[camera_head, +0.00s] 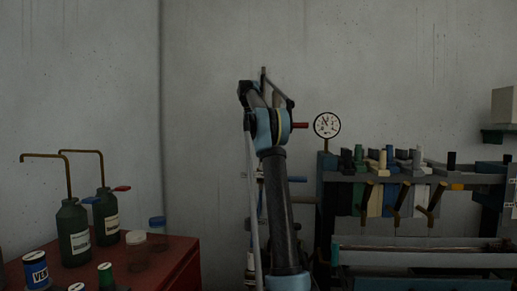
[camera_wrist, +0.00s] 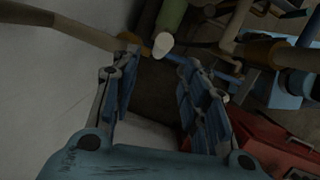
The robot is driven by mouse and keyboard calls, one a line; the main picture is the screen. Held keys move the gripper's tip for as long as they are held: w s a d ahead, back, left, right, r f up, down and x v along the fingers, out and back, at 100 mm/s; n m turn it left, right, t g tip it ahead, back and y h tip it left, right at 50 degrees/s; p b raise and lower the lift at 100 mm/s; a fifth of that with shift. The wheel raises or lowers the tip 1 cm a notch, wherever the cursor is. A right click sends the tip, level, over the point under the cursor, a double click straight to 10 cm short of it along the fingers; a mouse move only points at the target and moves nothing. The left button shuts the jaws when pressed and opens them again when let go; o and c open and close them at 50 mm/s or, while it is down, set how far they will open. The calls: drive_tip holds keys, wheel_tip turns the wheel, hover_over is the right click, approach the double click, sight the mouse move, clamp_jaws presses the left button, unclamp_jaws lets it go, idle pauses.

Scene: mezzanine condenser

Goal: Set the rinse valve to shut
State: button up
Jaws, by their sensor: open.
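My gripper (camera_wrist: 160,62) is open in the wrist view, its two blue-padded fingers apart with nothing held between them. A green cylinder with a pale rounded end (camera_wrist: 163,42) shows just beyond the fingertips; I cannot tell whether it belongs to a valve. In the head view my raised arm stands mid-picture, and I cannot make out the fingers clearly there. A short red bar (camera_head: 300,125) shows beside the arm's upper joint; I cannot tell whether it is a valve handle. No valve is clearly identifiable as the rinse valve, and my arm hides part of the pipework behind it.
A round gauge (camera_head: 327,125) stands right of my arm. A rack (camera_head: 392,177) with several tools is further right. Green bottles (camera_head: 73,232) with bent spouts stand on a red cabinet (camera_head: 180,262) at left. The wrist view shows brown pipes (camera_wrist: 65,22) and a red box (camera_wrist: 270,145).

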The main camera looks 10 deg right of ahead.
drive_tip(key=shift+r, duration=0.1)
drive_tip(key=c, duration=0.6)
drive_tip(key=a+f+m+h, duration=0.1)
drive_tip(key=w+a+f+m+h, duration=0.1)
drive_tip(key=f, duration=0.1)
drive_tip(key=shift+t, duration=0.4)
clamp_jaws()
drive_tip(key=s+a+f+m+t+h, duration=0.3)
drive_tip(key=a+m+t+h, duration=0.1)
drive_tip(key=a+m, duration=0.15)
drive_tip(key=s+a+f+m+t+h, duration=0.2)
drive_tip(key=s+a+m+t+h, duration=0.2)
drive_tip(key=a+t, duration=0.15)
drive_tip(key=s+d+f+x, duration=0.1)
drive_tip(key=s+x, duration=0.1)
drive_tip(key=x, duration=1)
drive_tip(key=shift+w+d+g, duration=0.2)
drive_tip(key=shift+d+g, duration=0.15)
